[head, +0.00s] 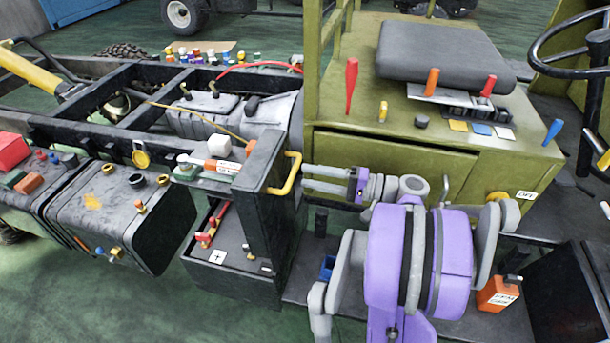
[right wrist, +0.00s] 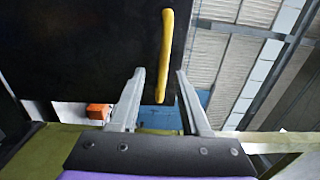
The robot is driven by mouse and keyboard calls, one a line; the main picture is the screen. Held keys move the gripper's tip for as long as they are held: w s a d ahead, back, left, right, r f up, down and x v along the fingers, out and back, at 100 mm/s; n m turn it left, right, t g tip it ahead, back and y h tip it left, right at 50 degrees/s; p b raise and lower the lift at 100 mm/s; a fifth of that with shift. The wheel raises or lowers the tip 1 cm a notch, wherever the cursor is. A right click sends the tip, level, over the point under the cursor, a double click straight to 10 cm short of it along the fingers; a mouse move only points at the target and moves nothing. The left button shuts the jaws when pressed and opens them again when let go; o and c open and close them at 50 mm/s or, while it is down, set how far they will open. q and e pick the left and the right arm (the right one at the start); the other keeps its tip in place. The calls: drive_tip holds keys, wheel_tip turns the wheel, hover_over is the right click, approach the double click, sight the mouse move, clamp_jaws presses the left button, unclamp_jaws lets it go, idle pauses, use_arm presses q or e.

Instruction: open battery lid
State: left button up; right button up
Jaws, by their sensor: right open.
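A dark panel (head: 262,165) with a yellow handle (head: 291,174) on its right side stands beside the olive cabinet; I take it for the battery lid. Below and left of it, a dark box with a "+" label (head: 217,257) and red terminals shows, likely the battery. My right gripper (head: 305,179) is open, level, its fingertips pointing left at the handle. In the right wrist view, the handle (right wrist: 168,45) appears between the spread fingers (right wrist: 161,72) against the dark panel (right wrist: 85,45); contact cannot be told. My left gripper is not in view.
The olive cabinet (head: 400,160) with a grey seat (head: 440,55) stands right behind my right gripper. A dark tank (head: 120,220) is at the left. A white cube (head: 219,145) and an orange-handled tool (head: 222,166) lie left of the panel. An orange canister (head: 497,294) stands lower right.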

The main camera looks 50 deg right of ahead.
drive_tip(key=v, duration=0.8)
drive_tip(key=shift+s, duration=0.3)
